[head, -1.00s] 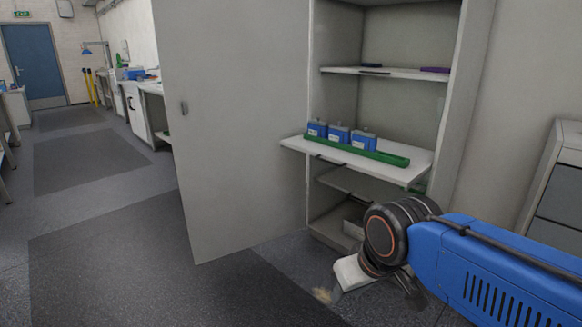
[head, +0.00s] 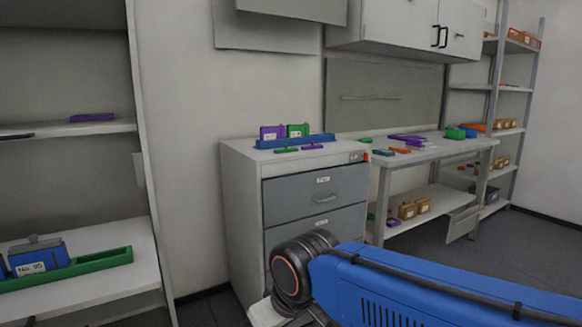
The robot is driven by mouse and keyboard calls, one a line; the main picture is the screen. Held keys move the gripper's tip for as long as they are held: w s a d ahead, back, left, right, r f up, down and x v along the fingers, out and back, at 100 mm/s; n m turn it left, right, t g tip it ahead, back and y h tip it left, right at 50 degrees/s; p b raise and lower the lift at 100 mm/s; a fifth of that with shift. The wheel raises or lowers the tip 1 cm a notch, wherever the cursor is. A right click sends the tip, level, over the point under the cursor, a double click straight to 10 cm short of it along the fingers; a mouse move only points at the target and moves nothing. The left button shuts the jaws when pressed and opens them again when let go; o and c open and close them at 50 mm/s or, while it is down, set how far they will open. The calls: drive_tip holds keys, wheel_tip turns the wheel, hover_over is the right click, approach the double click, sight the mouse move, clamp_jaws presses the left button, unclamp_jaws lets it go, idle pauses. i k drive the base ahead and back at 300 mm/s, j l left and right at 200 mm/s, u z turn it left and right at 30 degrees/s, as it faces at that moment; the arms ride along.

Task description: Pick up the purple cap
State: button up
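A small flat purple piece (head: 312,147), which looks like a cap, lies on top of the grey drawer cabinet (head: 240,152), in front of a blue tray (head: 295,142). A similar green piece (head: 286,150) lies to its left. A purple block (head: 271,133) and a green block stand in the blue tray. My gripper (head: 272,316) shows only as a pale part at the bottom edge, below and in front of the cabinet and well apart from the purple piece. Its fingers are out of frame.
An open cupboard at left holds a green tray (head: 100,261) with blue batteries and a flat purple item (head: 92,117) on a shelf. A workbench (head: 430,150) with purple and green items stands right of the cabinet. Shelving (head: 495,100) is at far right.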

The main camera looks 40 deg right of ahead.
sight(312, 145)
drive_tip(key=i+j+z, duration=0.15)
drive_tip(key=j+z, duration=1.6)
drive_tip(key=j, duration=0.2)
drive_tip(key=k+j, duration=0.1)
drive_tip(key=j, duration=0.15)
drive_tip(key=z, duration=0.05)
